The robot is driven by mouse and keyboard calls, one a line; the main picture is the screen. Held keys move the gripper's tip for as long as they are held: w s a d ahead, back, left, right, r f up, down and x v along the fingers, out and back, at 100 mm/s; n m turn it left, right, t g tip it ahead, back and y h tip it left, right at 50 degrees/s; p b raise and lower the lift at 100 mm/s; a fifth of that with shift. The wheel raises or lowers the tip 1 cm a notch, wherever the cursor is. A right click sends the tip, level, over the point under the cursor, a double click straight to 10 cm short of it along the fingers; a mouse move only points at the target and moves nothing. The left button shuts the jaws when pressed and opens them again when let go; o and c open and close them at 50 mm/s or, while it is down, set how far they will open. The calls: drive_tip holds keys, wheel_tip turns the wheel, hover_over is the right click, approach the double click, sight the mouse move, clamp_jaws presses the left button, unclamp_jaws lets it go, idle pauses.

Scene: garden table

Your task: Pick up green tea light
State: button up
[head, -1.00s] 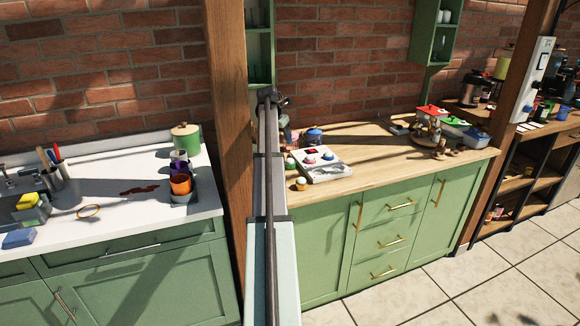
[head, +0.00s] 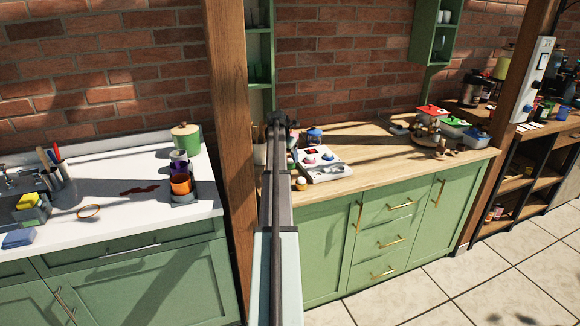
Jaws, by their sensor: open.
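My arm reaches up the middle of the head view to the wooden counter (head: 375,150), and its far end is near the wall side. My gripper is hidden behind the arm, so its jaws cannot be seen. A small greenish item (head: 291,163) shows at the arm's right edge, left of the white tray. It is partly covered, and I cannot tell for sure that it is the green tea light. A small yellowish tea light (head: 301,184) stands at the counter's front edge.
The white tray (head: 326,173) holds small pink and blue items. A blue-lidded jar (head: 314,136) stands behind it. Red, green and blue lidded containers stand at the counter's right. The counter between is mostly clear. A wooden post (head: 233,130) rises left of my arm.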

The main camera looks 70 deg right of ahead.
drive_tip(key=shift+x, duration=1.1)
drive_tip(key=c, duration=0.8)
